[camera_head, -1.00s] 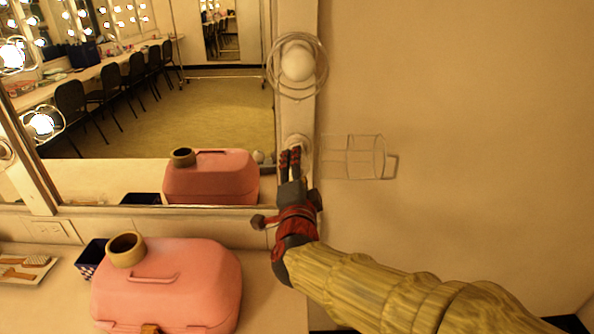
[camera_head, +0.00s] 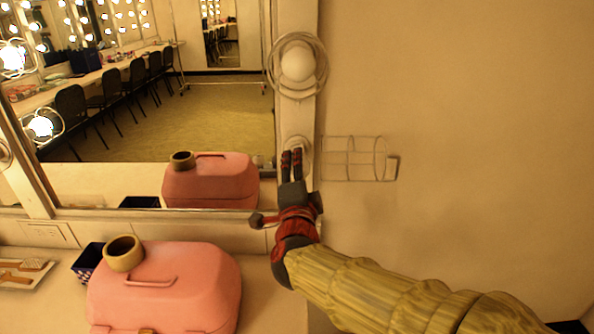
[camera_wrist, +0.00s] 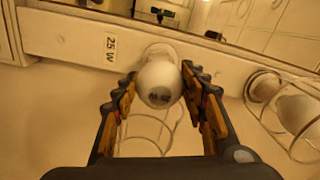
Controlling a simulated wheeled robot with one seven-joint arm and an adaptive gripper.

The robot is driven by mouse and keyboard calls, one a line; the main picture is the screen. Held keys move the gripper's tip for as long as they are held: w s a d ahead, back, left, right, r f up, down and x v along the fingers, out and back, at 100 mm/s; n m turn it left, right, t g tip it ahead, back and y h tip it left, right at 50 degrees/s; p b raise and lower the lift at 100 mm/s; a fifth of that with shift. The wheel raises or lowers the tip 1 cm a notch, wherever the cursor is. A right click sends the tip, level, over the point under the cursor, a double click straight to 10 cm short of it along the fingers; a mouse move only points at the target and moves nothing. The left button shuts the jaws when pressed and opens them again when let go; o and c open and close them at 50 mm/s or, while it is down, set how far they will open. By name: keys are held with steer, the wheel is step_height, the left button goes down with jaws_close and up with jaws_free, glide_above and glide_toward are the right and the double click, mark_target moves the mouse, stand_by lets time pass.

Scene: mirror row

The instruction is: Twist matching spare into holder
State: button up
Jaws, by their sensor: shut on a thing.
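In the wrist view, a round white bulb (camera_wrist: 158,86) sits between the two fingers of my gripper (camera_wrist: 158,98). The gripper is shut on it from both sides. The bulb's far end meets a pale round holder (camera_wrist: 160,51) on the white frame strip, beside a label (camera_wrist: 110,47) reading 25 W. I cannot tell how deep the base is seated. In the head view, my gripper (camera_head: 291,156) reaches up to the holder (camera_head: 301,145) below a caged bulb (camera_head: 297,62). The fingers hide the held bulb there.
An open wire guard (camera_head: 352,158) sticks out to the right of the holder. A pink case (camera_head: 170,285) with a tape roll (camera_head: 123,253) on top stands on the counter, beside a dark blue box (camera_head: 88,262). The mirror (camera_head: 200,120) is left. The wall at right is bare.

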steer(key=shift+m+b, duration=0.4)
steer(key=shift+b, duration=0.15)
steer(key=shift+m, duration=0.3)
steer(key=o, duration=1)
steer(key=shift+s, duration=0.1)
